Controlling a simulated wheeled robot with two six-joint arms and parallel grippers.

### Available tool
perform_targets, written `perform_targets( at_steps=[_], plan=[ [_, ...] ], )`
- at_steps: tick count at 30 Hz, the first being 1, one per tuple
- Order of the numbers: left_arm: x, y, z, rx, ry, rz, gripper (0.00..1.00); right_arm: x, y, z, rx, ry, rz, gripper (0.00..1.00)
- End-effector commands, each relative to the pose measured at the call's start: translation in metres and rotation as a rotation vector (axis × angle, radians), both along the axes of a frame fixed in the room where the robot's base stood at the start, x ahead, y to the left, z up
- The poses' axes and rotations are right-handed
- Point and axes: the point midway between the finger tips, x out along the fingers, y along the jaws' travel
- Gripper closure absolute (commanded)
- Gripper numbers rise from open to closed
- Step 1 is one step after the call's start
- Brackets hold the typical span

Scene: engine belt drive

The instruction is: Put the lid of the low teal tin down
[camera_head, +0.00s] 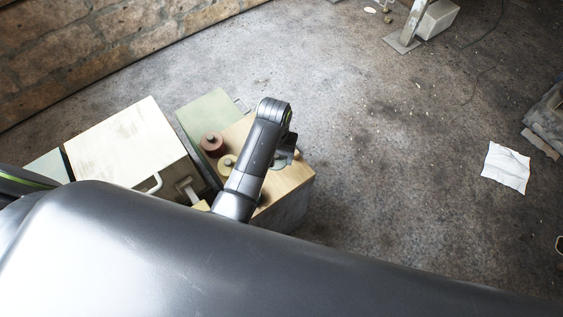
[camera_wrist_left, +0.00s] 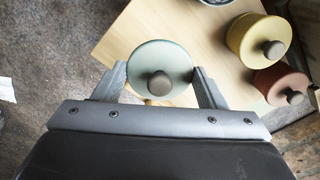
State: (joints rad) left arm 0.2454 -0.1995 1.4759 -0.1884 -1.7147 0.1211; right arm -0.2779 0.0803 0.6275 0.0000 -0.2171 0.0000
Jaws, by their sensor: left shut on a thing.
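In the left wrist view a round pale teal lid (camera_wrist_left: 150,57) with a dark round knob (camera_wrist_left: 160,84) sits between the two fingers of my left gripper (camera_wrist_left: 161,75). The gripper is shut on it, one finger on each side. The lid is over the front part of a light wooden top (camera_wrist_left: 118,43). It hides what is beneath it, so I cannot tell its height or whether a tin body is below. In the head view my left gripper (camera_head: 284,155) is at the right side of the wooden top, mostly hidden by my arm. My right gripper is not seen.
A yellow tin (camera_wrist_left: 246,34) and a red tin (camera_wrist_left: 272,80), both with dark knobs, stand beside the lid. Part of another round thing (camera_wrist_left: 215,2) shows at the top edge. A cream cabinet (camera_head: 125,145) stands left in the head view.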

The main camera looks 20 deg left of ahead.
Motion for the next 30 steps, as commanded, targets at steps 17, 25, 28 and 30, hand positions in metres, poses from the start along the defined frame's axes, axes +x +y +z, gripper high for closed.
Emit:
perform_targets(
  at_steps=[17, 25, 28, 30],
  plan=[
    [-0.001, 0.001, -0.078, 0.001, 0.003, 0.000, 0.56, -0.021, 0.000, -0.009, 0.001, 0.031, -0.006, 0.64],
    [0.000, 0.001, -0.090, 0.000, -0.001, 0.001, 0.56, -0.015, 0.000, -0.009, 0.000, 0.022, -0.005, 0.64],
    [-0.001, 0.001, -0.090, 0.000, -0.001, 0.001, 0.56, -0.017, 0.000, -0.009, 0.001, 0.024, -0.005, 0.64],
    [-0.001, 0.001, -0.091, 0.000, 0.000, 0.001, 0.56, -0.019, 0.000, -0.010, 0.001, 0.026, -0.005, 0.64]
  ],
)
